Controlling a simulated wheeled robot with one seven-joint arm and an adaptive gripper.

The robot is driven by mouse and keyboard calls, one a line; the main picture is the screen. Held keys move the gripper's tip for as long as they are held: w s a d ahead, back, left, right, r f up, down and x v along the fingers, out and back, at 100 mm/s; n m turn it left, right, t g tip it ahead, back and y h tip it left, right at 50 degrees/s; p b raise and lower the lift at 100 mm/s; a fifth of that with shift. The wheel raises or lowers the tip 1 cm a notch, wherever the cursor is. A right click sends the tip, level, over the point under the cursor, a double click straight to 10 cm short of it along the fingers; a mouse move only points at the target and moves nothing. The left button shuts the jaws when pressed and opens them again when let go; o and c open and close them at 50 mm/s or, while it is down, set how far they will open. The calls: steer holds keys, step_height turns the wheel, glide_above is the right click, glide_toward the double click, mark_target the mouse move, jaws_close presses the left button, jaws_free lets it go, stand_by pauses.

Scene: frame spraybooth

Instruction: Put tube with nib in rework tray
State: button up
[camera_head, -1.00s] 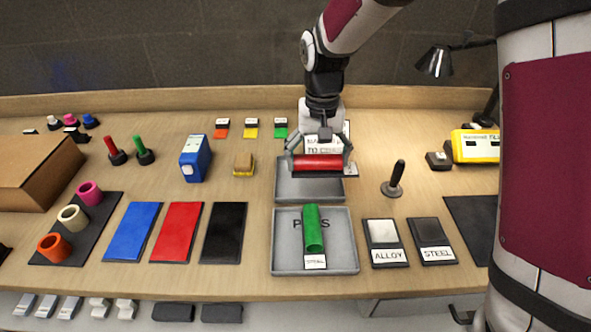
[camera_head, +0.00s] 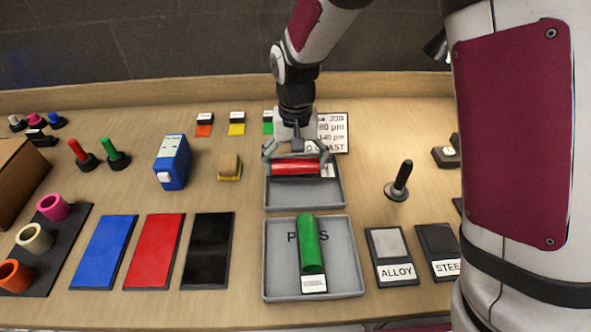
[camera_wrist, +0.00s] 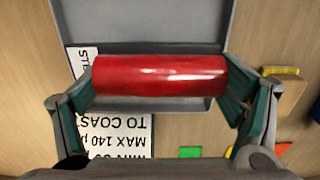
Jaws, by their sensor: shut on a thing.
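My gripper (camera_head: 297,165) is shut on a red tube (camera_head: 297,167), with a finger at each end of it. The tube lies level and crosswise; it also shows in the wrist view (camera_wrist: 160,76). It is over a grey tray (camera_head: 306,199); I cannot tell whether it touches the tray. A green tube (camera_head: 311,245) lies in a nearer grey tray (camera_head: 273,276) lettered in black, partly covered by the tube, with a white label at its near end. No nib can be made out on either tube. Any writing naming the far tray is hidden.
ALLOY (camera_head: 391,255) and STEEL (camera_head: 437,250) plates lie right of the near tray, coloured panels (camera_head: 155,250) left.

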mark_target(295, 172)
steer(key=shift+f, duration=1.35)
steer(key=shift+f, duration=0.1)
steer(key=o, duration=1.1)
step_height(295, 172, up, 12)
steer(key=shift+r, duration=0.15)
steer(key=shift+s+d, duration=0.1)
